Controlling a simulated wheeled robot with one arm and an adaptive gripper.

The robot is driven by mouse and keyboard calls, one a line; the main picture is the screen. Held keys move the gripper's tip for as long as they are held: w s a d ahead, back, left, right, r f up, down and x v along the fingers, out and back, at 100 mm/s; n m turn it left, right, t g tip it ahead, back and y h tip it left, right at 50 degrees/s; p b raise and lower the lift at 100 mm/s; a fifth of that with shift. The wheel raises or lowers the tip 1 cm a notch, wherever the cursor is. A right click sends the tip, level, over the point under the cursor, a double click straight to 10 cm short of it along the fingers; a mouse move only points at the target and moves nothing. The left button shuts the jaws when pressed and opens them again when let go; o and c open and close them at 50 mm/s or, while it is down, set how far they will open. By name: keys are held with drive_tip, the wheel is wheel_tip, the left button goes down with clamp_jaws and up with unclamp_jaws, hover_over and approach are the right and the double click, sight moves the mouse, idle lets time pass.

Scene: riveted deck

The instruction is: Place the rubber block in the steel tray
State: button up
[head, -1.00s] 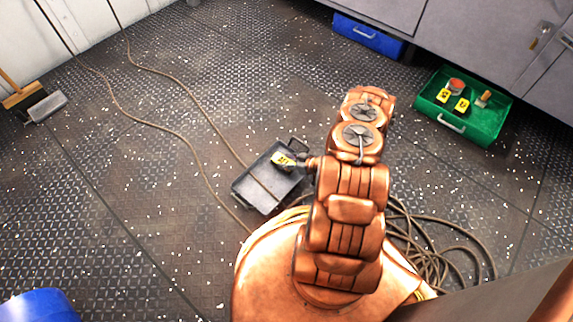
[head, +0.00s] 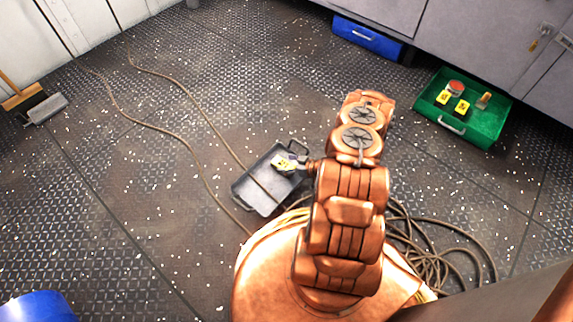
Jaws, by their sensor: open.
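The steel tray (head: 243,190) is a shallow grey box with handles on the deck, just left of my arm. A dark block with a yellow label, apparently the rubber block (head: 284,163), shows at the tray's far right part, within its outline. My gripper (head: 297,163) is at the tray's right side, right beside the block, and is open. The gripper is small and partly hidden by my arm. I cannot tell whether its fingers still touch the block, or whether the block rests fully on the tray floor.
A green drawer (head: 480,128) at the right holds yellow-labelled blocks (head: 461,107), a red-topped tin (head: 455,88) and a brush (head: 484,101). A blue drawer (head: 367,38) is at the back. Cables (head: 185,140) cross the deck and one crosses the tray; more coil at right.

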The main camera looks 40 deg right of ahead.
drive_tip(key=shift+r, duration=0.2)
drive_tip(key=p+v, duration=0.5)
drive_tip(key=v, duration=0.7)
drive_tip(key=w+d+r+g+h, duration=0.4)
drive_tip(key=w+d+r, duration=0.4)
drive_tip(key=w+r, duration=0.25)
drive_tip(key=a+r+m+g+h, duration=0.1)
drive_tip(key=a+r+g+h, duration=0.3)
drive_tip(key=r, duration=1.3)
drive_tip(key=s+a+r+m+g, duration=0.2)
drive_tip(key=s+a+r+g, duration=0.2)
drive_tip(key=s+a+r, duration=1.05)
drive_tip(key=s+a+r+g+y, duration=0.1)
drive_tip(key=s+a+r, duration=0.3)
drive_tip(key=s+a, duration=0.4)
drive_tip(key=s+a+r+g+y, duration=0.2)
drive_tip(key=s+a+r, duration=0.2)
drive_tip(key=s+a, duration=0.4)
drive_tip(key=s, duration=0.2)
drive_tip(key=shift+s, duration=0.35)
drive_tip(key=shift+a, duration=0.15)
